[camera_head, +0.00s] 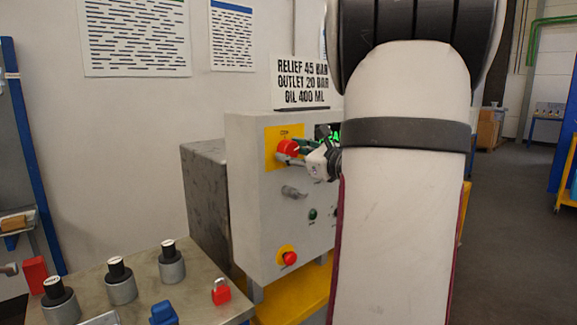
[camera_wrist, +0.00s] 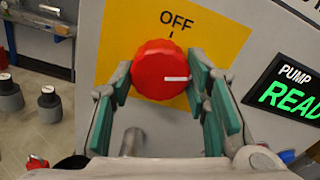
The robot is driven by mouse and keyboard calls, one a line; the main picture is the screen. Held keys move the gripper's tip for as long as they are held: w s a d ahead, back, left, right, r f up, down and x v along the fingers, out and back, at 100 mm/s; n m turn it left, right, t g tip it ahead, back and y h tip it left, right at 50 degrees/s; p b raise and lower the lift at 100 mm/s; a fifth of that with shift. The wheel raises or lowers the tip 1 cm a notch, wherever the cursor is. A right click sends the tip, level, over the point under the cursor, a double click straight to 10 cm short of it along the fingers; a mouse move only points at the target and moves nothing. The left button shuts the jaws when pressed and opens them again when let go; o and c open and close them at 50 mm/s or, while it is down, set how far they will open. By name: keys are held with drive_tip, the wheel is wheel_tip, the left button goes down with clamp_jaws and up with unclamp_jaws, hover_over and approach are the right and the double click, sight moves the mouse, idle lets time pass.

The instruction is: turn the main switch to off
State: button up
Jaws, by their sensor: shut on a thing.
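The main switch is a red round knob (camera_head: 288,148) on a yellow plate (camera_head: 271,158) at the upper part of a grey control box (camera_head: 250,200). In the wrist view the red knob (camera_wrist: 160,70) carries a white mark that points right, while the word OFF (camera_wrist: 177,20) stands above it on the yellow plate. My gripper (camera_wrist: 160,84) has its green-padded fingers on both sides of the knob and is shut on it. In the head view my gripper (camera_head: 305,152) reaches the knob from the right, and my arm hides the box's right part.
A lit PUMP READY display (camera_wrist: 290,88) is right of the knob. A bench (camera_head: 200,285) with several black-topped cylinders and a red padlock (camera_head: 221,291) stands at left.

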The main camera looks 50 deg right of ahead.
drive_tip(key=n+b, duration=0.1)
drive_tip(key=b, duration=0.1)
drive_tip(key=n+b, duration=0.3)
drive_tip(key=b, duration=0.2)
drive_tip(key=shift+w+f+n, duration=0.1)
drive_tip(key=shift+f+n, duration=0.15)
drive_tip(key=shift+n, duration=0.05)
drive_tip(key=n+b, duration=0.3)
drive_tip(key=b, duration=0.3)
drive_tip(key=shift+n, duration=0.4)
drive_tip(key=n+b, duration=0.3)
drive_tip(key=b, duration=0.1)
drive_tip(key=shift+r+b, duration=0.1)
drive_tip(key=shift+b, duration=0.25)
drive_tip(key=n+b, duration=0.2)
drive_tip(key=b, duration=0.1)
drive_tip(key=shift+r+n, duration=0.15)
drive_tip(key=shift+n, duration=0.15)
drive_tip(key=shift+r, duration=0.1)
drive_tip(key=o, duration=1.2)
drive_tip(key=shift+c, duration=0.2)
